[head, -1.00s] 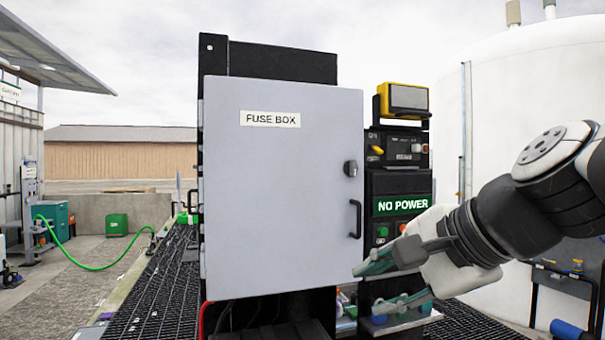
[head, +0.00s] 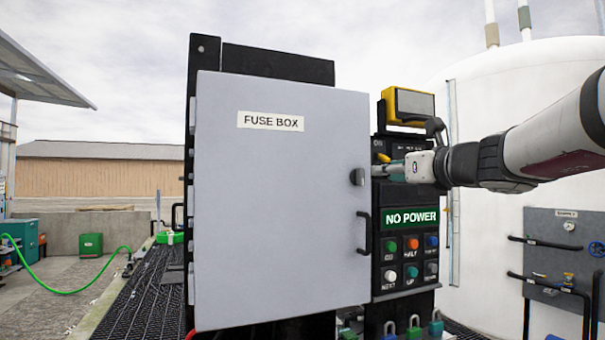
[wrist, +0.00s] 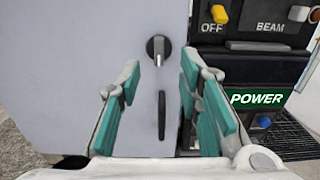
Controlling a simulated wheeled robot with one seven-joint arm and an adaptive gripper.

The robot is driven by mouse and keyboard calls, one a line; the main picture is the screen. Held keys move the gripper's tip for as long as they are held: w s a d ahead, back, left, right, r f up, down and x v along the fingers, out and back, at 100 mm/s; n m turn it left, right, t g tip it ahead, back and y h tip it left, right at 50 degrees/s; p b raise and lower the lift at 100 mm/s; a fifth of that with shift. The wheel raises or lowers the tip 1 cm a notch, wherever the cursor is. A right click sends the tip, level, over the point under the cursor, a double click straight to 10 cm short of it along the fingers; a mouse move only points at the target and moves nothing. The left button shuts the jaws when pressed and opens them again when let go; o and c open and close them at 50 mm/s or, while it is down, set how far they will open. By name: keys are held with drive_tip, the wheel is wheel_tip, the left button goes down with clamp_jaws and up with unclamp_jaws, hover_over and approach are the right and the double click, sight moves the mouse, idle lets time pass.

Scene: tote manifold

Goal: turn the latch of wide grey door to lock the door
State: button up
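The wide grey door (head: 280,200), labelled FUSE BOX, stands closed against its box in the head view. Its dark latch knob (head: 356,177) sits near the right edge, above a black pull handle (head: 363,232). In the wrist view the latch (wrist: 159,49) shows its pale pointer mark downward, and the handle (wrist: 162,115) is below it. My gripper (head: 373,174) is just right of the latch in the head view. In the wrist view my gripper (wrist: 160,75) has its teal-padded fingers spread apart, with the latch ahead between and beyond the tips. Nothing is held.
A control panel (head: 405,265) with several coloured buttons and a NO POWER sign (head: 411,218) stands right of the door. A yellow lamp (head: 408,107) is above it. A white tank (head: 470,130) is behind at right. Padlocks (head: 414,328) hang below the panel.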

sight(363, 172)
drive_tip(key=x, duration=0.9)
drive_tip(key=shift+s+p, duration=0.1)
drive_tip(key=shift+p, duration=0.3)
drive_tip(key=shift+c, duration=0.4)
clamp_jaws()
